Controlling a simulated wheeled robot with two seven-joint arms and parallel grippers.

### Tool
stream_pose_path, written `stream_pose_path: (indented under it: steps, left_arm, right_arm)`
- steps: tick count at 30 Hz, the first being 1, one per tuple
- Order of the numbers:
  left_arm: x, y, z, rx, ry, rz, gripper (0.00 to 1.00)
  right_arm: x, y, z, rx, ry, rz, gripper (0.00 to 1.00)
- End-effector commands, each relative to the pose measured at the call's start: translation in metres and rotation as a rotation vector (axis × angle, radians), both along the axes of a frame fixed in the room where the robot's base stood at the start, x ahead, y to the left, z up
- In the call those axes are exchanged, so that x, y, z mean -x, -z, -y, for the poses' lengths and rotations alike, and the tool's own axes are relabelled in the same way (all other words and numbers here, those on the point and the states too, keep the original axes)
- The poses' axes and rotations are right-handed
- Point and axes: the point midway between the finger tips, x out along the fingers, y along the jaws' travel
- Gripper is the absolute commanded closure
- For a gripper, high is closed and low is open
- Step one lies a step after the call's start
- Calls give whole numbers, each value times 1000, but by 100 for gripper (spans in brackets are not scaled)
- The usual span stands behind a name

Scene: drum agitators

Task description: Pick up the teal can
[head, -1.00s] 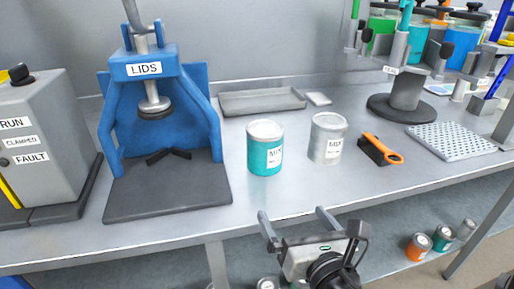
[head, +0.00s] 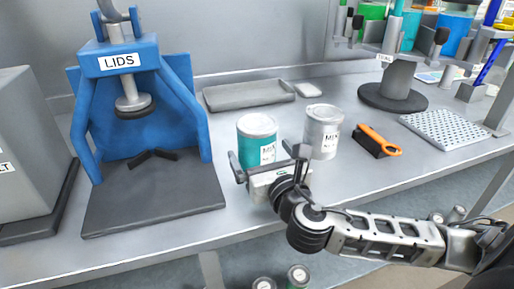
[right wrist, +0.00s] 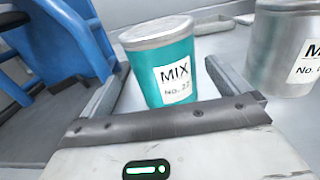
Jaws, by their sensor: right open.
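The teal can (head: 256,136) stands upright on the bench, with a pale lid and a white MIX label. In the right wrist view the teal can (right wrist: 165,72) is between the two fingers of my right gripper (right wrist: 162,76), with no clear contact. In the head view my right gripper (head: 261,156) is open at the can's near side and covers its lower part. My left gripper is not in view.
A grey MIX can (head: 322,135) stands close on the right, just outside the right finger. The blue LIDS press (head: 127,62) is on the left. A grey tray (head: 248,95) lies behind. An orange-handled tool (head: 379,141) lies farther right.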

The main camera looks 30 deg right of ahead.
Motion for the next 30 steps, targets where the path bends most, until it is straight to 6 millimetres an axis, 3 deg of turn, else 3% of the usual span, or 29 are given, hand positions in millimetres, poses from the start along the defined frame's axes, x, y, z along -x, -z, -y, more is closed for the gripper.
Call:
stream_pose_path:
  steps: [9,17,20,24,30]
  left_arm:
    - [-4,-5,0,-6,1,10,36]
    - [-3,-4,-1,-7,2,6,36]
    - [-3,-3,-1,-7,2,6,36]
    - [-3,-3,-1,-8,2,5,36]
    - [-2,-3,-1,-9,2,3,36]
  right_arm:
    - [-41,-3,14,-1,3,1,0]
    - [-44,-2,15,-1,1,-1,0]
    - [-44,-2,15,-1,1,-1,22]
    - [-44,-2,15,-1,1,-1,60]
    - [-44,-4,15,0,2,4,60]
